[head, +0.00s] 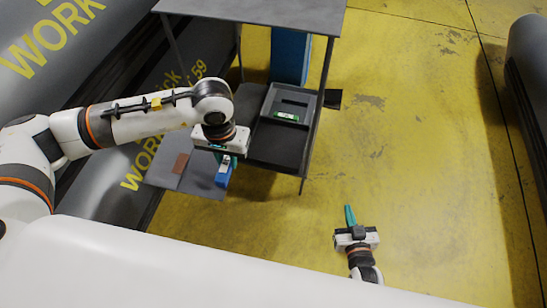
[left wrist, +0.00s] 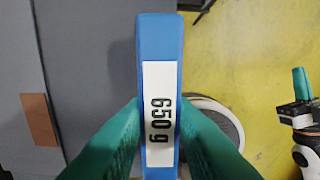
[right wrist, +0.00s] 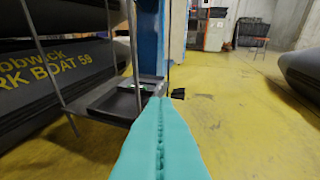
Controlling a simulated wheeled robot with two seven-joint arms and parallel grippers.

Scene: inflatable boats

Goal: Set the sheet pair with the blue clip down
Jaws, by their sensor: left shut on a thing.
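My left gripper (head: 226,163) is shut on a blue clip (head: 223,175) with a white label. In the left wrist view the clip (left wrist: 158,40) is upright between the teal fingers (left wrist: 158,135), and its label reads "650 g". Grey sheets (head: 205,183) with a brown patch (head: 181,163) lie beside and behind the clip. In the left wrist view the sheets (left wrist: 85,60) fill the left side. I cannot tell whether the clip grips them. My right gripper (head: 350,215) is shut and empty over the yellow floor, with its fingers (right wrist: 160,130) together.
A dark metal rack (head: 250,12) has a lower shelf (head: 277,155) right of my left gripper. A grey tray (head: 270,101) on it holds a green piece (head: 286,117) with a white label. A blue post (head: 290,55) stands behind. Grey inflatable boats (head: 40,45) flank the clear yellow floor.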

